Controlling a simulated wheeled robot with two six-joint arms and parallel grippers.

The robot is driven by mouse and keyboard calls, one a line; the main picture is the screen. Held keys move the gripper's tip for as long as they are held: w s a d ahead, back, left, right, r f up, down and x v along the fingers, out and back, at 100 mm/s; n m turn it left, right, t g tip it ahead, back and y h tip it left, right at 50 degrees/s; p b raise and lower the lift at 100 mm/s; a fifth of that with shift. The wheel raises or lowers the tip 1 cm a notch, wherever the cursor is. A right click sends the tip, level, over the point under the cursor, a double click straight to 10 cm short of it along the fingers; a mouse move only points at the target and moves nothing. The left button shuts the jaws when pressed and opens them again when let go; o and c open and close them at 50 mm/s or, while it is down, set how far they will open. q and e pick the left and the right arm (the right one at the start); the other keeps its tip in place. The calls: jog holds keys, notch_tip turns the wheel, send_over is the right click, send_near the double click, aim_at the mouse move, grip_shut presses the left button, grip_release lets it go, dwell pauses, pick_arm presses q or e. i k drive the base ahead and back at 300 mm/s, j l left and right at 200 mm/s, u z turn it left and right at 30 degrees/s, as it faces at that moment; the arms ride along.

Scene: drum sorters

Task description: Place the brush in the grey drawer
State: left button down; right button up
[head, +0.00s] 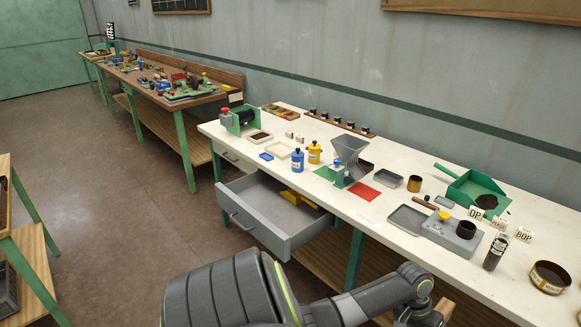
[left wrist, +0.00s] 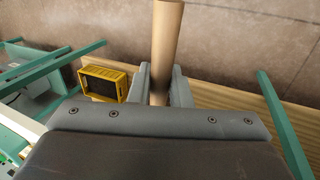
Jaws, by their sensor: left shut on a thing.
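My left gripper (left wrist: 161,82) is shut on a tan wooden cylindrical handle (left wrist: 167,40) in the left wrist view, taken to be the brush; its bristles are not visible. In the head view my left arm crosses the bottom, and its gripper is not clearly seen at the lower edge. The grey drawer (head: 262,236) is pulled out under the white table, left of that arm's end. A yellow thing (head: 291,197) shows at its far side; whether it lies inside I cannot tell. My right gripper is not in view.
A yellow crate (left wrist: 102,84) is near a wooden shelf in the left wrist view. The floor left of the drawer is clear.

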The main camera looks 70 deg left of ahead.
aim_at(271, 213)
jog(key=u, duration=1.4)
